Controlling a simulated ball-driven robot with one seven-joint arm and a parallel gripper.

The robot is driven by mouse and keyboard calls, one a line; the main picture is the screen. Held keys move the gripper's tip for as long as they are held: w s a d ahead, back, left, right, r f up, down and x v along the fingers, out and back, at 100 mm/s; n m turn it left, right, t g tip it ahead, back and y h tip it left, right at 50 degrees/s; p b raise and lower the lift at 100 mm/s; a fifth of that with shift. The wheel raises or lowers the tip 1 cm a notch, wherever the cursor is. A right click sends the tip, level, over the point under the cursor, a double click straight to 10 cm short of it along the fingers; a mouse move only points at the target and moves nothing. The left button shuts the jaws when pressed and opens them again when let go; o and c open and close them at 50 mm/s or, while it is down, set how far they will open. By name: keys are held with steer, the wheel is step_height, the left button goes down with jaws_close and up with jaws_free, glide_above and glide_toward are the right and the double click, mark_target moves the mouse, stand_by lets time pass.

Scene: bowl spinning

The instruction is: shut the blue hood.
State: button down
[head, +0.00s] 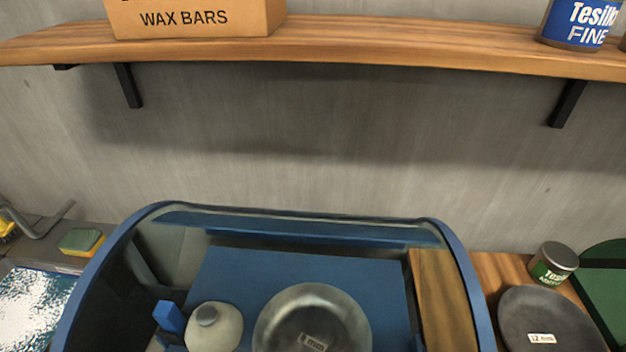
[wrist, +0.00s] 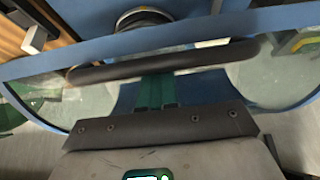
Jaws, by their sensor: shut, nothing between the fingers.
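The blue hood (head: 463,262) has a curved blue frame with clear panels. In the head view it arches around a blue interior and a grey metal bowl (head: 312,312) labelled "8 mm". The hood looks raised, though how far is unclear. In the wrist view, the hood's blue edge (wrist: 215,40) crosses the picture with a dark bar (wrist: 95,73) along it. My gripper (wrist: 158,84) is shut and empty, its greenish fingers reaching to the bar. Their tips are partly hidden by it; contact is unclear. My gripper is not in the head view.
A wooden shelf (head: 350,52) with a wax bars box (head: 200,18) and a blue tin (head: 580,22) spans above. A green tin (head: 553,262) and a dark plate (head: 545,318) stand right.

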steer(key=shift+s+a+f+b, duration=0.1)
steer(key=shift+s+f+b, duration=1.4)
steer(key=shift+b, duration=0.3)
steer(key=shift+s, duration=0.1)
steer(key=s+f+b, duration=0.1)
steer(key=b, duration=0.1)
steer(key=s+f+b, duration=0.1)
steer(key=f+b, duration=0.1)
steer(key=shift+s+f, duration=0.15)
steer(key=shift+f, duration=0.05)
step_height(320, 180, up, 10)
steer(key=p, duration=0.7)
steer(key=shift+p, duration=0.35)
